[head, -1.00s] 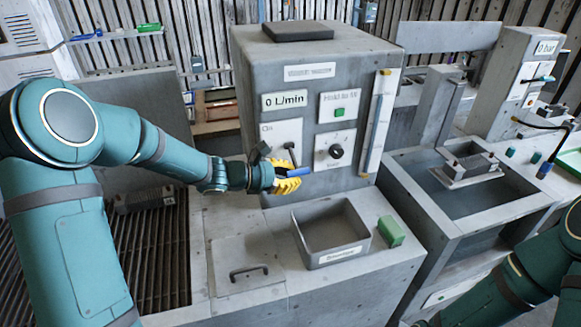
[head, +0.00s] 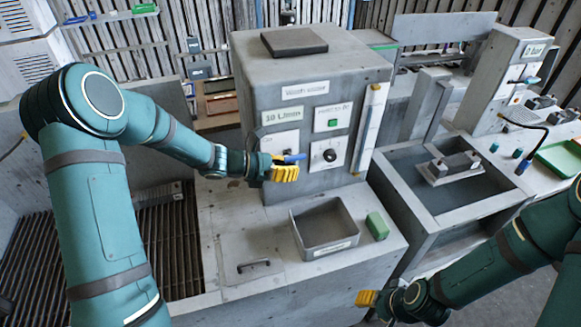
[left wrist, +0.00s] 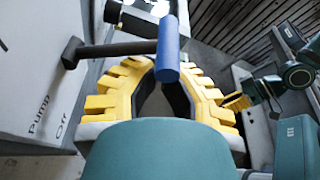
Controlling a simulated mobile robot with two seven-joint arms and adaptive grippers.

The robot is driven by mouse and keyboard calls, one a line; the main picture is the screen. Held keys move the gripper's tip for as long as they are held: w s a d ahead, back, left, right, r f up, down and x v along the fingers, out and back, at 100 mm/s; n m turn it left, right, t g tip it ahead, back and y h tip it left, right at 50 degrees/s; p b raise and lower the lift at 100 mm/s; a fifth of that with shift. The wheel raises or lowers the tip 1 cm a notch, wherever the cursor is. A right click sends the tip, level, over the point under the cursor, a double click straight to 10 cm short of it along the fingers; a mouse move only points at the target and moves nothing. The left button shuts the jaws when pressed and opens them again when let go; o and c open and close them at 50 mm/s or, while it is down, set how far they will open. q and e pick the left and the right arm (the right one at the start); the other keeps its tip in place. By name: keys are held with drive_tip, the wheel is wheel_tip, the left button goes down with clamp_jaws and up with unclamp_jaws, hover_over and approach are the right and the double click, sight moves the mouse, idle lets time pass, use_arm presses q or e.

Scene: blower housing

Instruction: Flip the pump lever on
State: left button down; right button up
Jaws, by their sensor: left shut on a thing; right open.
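The pump lever (left wrist: 115,49) has a dark shaft from a pivot on the pale panel and a blue handle (left wrist: 168,50); the handle also shows in the head view (head: 293,158). My left gripper (head: 286,170) is shut on the blue handle, its yellow fingers around it in the left wrist view (left wrist: 166,70). "Pump" and "Off" are printed on the panel (left wrist: 38,90) there. The flow display (head: 283,115) on the grey machine appears to read 10 L/min. My left arm hides part of the lever panel. My right gripper (head: 367,298) is open and empty at lower right.
A grey open bin (head: 325,228) and a green block (head: 377,226) sit on the ledge below the panel. A black knob (head: 329,155) and a green button (head: 333,122) are close right of the lever. A sunken basin (head: 450,190) lies farther right.

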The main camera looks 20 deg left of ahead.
use_arm(q)
drive_tip(key=shift+r, duration=0.3)
idle(0.4)
drive_tip(key=f+b+v, duration=0.1)
drive_tip(key=f+v, duration=0.1)
drive_tip(key=v, duration=0.9)
drive_tip(key=shift+s+a, duration=0.25)
drive_tip(key=shift+a, duration=0.2)
